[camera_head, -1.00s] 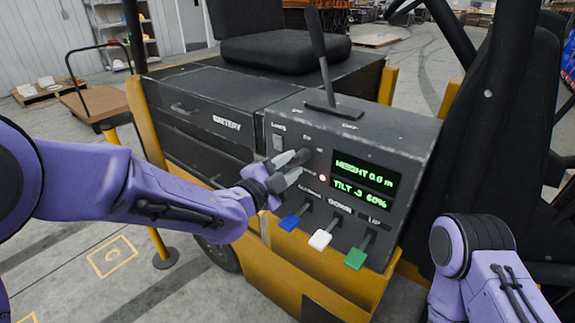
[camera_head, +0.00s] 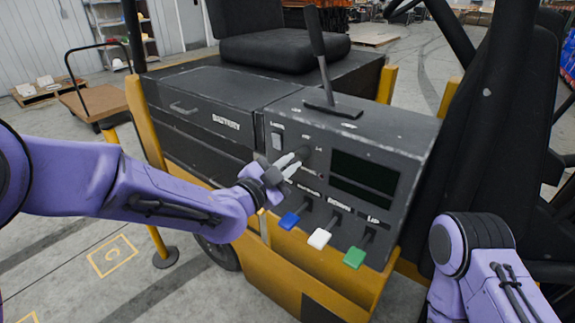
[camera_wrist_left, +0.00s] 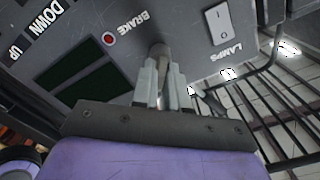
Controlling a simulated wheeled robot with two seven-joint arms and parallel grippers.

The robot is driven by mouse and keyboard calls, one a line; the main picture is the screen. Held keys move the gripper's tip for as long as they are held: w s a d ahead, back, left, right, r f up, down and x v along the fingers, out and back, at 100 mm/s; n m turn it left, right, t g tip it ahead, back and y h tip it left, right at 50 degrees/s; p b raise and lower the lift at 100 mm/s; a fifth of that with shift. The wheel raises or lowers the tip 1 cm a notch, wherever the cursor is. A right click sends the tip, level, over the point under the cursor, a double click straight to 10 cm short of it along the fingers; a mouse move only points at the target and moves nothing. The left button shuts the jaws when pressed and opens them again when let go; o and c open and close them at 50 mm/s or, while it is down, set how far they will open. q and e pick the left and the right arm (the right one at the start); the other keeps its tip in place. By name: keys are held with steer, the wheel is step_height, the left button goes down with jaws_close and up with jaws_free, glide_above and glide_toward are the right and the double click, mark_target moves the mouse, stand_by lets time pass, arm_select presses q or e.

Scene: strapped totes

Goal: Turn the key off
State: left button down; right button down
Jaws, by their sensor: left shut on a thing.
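My left gripper (camera_head: 296,162) is at the dark control panel (camera_head: 280,115), its fingers shut on the key. The key (camera_wrist_left: 160,52) shows in the left wrist view as a grey-brown piece between the fingertips (camera_wrist_left: 160,70); the fingers hide most of it in the head view. The display (camera_head: 364,177) to the right of the gripper is dark, with no text. The small round indicator (camera_wrist_left: 109,38) is dull red in the left wrist view. My right arm is at the lower right, and its gripper is out of view.
Blue (camera_head: 290,221), white (camera_head: 319,238) and green (camera_head: 354,257) levers stick out below the gripper. A white lamp switch (camera_wrist_left: 219,25) is beside the key. A tall black lever (camera_head: 319,60) rises from the panel top. A seat (camera_head: 285,52) is behind.

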arm_select(q)
steer(key=n, duration=0.4)
steer(key=shift+f, duration=0.1)
steer(key=shift+n+p, duration=0.4)
steer(key=shift+n, duration=1.4)
steer(key=shift+s+f, duration=0.1)
steer(key=c, duration=1.2)
jaws_free()
steer(key=shift+c, duration=0.2)
steer(key=b+v, duration=0.2)
steer(key=v, duration=0.8)
steer(key=shift+s+a, duration=0.2)
